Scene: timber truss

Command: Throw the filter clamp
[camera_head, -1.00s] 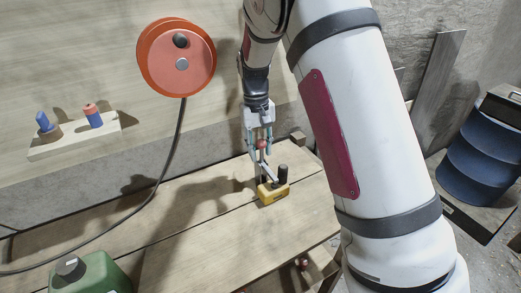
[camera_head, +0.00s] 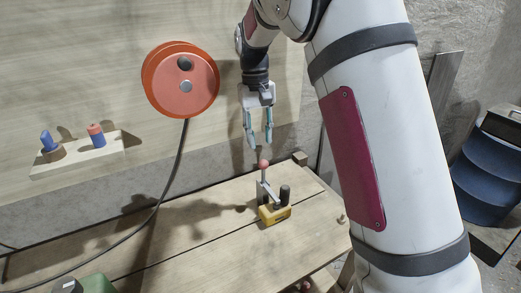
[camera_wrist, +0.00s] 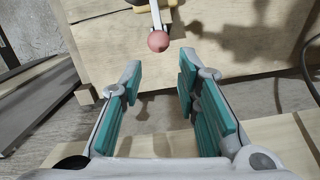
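The filter clamp (camera_head: 275,211) is a yellow block on the wooden bench, with a grey lever topped by a red ball knob (camera_head: 263,164) and a black post beside it. The lever stands nearly upright, leaning slightly left. In the wrist view the red knob (camera_wrist: 158,41) shows ahead of the fingertips, with the yellow base (camera_wrist: 150,5) partly cut off at the top edge. My gripper (camera_head: 258,141) is open and empty, above the knob and apart from it. Its teal-padded fingers are spread wide in the wrist view (camera_wrist: 160,80).
The wooden bench (camera_head: 190,245) is largely clear around the clamp. An orange reel (camera_head: 180,100) hangs on the wall with a dark cable. A shelf (camera_head: 75,161) holds two blue pegs. A green can (camera_head: 98,284) is at lower left; a blue barrel (camera_head: 490,170) stands at right.

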